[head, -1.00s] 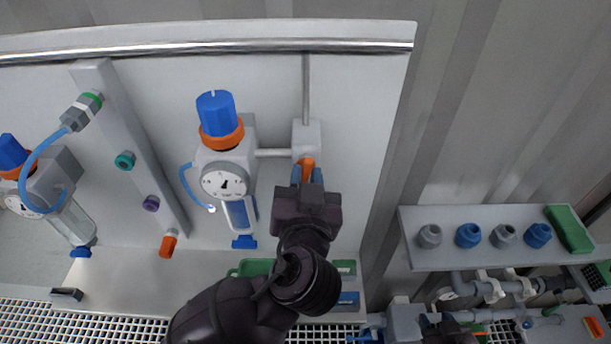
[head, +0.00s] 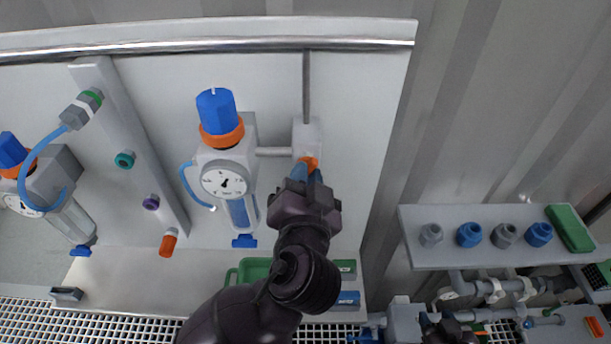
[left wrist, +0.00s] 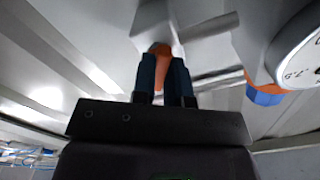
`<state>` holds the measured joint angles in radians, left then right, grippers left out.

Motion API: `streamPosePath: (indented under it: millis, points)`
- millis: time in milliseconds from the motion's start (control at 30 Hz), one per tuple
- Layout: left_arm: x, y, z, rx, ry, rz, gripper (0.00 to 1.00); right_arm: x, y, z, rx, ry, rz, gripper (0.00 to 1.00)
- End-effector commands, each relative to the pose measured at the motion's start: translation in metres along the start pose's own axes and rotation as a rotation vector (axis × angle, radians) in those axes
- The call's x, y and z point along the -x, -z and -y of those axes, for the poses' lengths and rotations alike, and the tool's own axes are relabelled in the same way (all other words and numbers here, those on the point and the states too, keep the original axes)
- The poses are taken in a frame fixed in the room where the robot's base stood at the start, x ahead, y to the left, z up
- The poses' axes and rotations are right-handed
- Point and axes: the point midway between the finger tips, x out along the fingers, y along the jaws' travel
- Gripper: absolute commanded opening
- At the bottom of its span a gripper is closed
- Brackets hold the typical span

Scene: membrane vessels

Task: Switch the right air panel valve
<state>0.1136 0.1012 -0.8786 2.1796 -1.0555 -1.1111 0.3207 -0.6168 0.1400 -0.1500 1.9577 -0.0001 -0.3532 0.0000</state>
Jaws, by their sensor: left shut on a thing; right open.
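The right air panel valve is a small grey block (head: 306,138) on the panel, with an orange handle (head: 309,162). My left gripper (head: 306,178) is shut on the orange handle, its blue fingers on either side of it. In the left wrist view the handle (left wrist: 160,66) sits between the dark blue fingers (left wrist: 165,78), below the grey block (left wrist: 157,28). The gripper hides the handle's lower part. My right gripper (head: 447,326) is at the bottom of the head view, away from the panel; its fingers are small and hard to make out there.
A regulator with a blue knob (head: 216,110) and a round gauge (head: 225,180) stands close left of the valve, joined by a pipe. A second regulator (head: 35,185) is further left. A shelf (head: 455,258) with several fittings stands at right.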

Motion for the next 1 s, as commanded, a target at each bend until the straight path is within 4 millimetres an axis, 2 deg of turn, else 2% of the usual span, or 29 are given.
streamPosePath:
  millis: [700,1000]
  points:
    - [-0.0003,0.0022,0.0025,-0.671,0.003,-0.002,0.00,0.0011,-0.0007,-0.0001,0.000,0.000,0.005,0.43]
    - [-0.0003,0.0028,0.0029,-0.881,0.004,-0.003,0.00,0.0012,-0.0007,-0.0001,0.000,0.000,0.005,0.43]
